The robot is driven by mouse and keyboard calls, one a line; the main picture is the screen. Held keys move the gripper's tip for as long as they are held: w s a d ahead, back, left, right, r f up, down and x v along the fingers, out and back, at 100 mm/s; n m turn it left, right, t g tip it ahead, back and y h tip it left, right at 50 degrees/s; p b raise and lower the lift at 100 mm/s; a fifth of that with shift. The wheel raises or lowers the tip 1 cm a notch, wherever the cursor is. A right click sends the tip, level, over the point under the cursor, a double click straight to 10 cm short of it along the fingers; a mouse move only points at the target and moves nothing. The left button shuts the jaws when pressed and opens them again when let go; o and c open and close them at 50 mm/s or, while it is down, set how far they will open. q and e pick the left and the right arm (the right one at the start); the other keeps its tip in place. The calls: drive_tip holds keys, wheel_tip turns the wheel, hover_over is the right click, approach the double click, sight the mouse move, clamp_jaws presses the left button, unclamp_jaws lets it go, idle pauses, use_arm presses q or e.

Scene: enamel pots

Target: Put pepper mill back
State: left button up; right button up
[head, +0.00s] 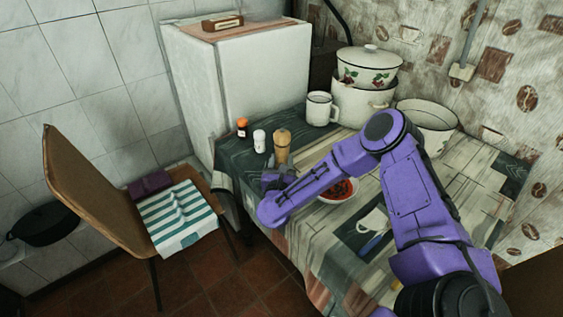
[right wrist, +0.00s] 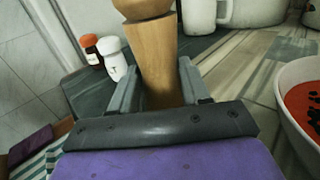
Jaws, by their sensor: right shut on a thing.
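The pepper mill (head: 282,150) is a light wooden turned piece standing upright near the left end of the table (head: 480,205). In the right wrist view the mill (right wrist: 155,45) rises between the two fingers. My right gripper (head: 275,178) is shut on its lower body, as the right wrist view also shows (right wrist: 157,85). The mill's base is hidden by the gripper, so I cannot tell whether it touches the table. A white shaker (head: 259,141) and a jar with an orange-red cap (head: 242,127) stand just left of the mill. My left gripper is out of view.
A bowl of red food (head: 348,190) is right of the gripper, partly behind my right arm. A white mug (head: 321,108), stacked enamel pots (head: 362,98) and a wide basin (head: 432,115) stand behind. A chair (head: 95,195) is left of the table.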

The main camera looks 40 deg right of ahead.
drive_tip(key=shift+f+b, duration=0.15)
drive_tip(key=shift+b, duration=0.15)
drive_tip(key=o, duration=1.2)
drive_tip(key=shift+r+p, duration=0.25)
drive_tip(key=shift+p, duration=0.05)
drive_tip(key=b+v, duration=0.2)
drive_tip(key=v, duration=1)
drive_tip(key=shift+a, duration=0.1)
